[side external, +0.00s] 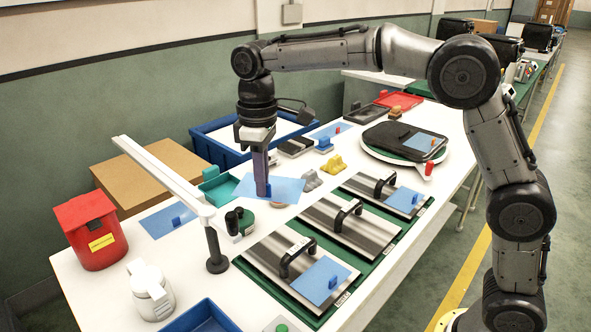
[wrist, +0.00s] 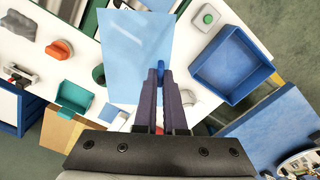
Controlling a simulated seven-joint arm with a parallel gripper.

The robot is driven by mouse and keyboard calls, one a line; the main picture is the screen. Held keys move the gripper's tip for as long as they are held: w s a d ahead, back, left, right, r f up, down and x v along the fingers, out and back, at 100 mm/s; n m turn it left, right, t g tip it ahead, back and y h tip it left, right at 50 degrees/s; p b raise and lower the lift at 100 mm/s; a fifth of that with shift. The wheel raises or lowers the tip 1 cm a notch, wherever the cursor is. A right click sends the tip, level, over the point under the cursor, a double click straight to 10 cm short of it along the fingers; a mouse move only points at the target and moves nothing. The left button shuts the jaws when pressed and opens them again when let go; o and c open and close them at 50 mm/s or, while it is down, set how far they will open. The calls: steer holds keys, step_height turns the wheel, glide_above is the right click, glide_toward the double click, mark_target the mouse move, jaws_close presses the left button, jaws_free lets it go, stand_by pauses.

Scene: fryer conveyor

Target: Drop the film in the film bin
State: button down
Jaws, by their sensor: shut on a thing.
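My gripper (side external: 262,192) is shut on the upright blue tab of a light blue film (side external: 285,188), holding the sheet roughly flat above the white table. In the wrist view the film (wrist: 133,45) spreads beyond the fingertips (wrist: 160,70), with the tab between them. A red bin (side external: 97,252) with a yellow label stands at the table's left end, left of and apart from my gripper. Its label is too small to read, so I cannot confirm that it is the film bin. A small red patch shows between the fingers in the wrist view.
A white beam on a dark post (side external: 216,255) stands between my gripper and the red bin. A white jug (side external: 150,290) and a blue tray (side external: 203,318) are near the front. Metal plates with black handles (side external: 350,221) lie right. Another blue film (side external: 165,222) lies beside the bin.

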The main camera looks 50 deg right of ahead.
steer(key=s+a+n, duration=0.3)
steer(key=a+n, duration=0.3)
steer(key=a, duration=0.7)
steer(key=s+a+n, duration=0.4)
steer(key=a+n, duration=0.2)
steer(key=a, duration=0.7)
steer(key=shift+w+d+f, duration=0.1)
steer(key=shift+w+f, duration=0.05)
steer(key=shift+f, duration=5.75)
steer(key=shift+w+d+f, duration=0.1)
steer(key=shift+f, duration=5.75)
steer(key=shift+c, duration=1.8)
jaws_free()
steer(key=shift+a, duration=0.1)
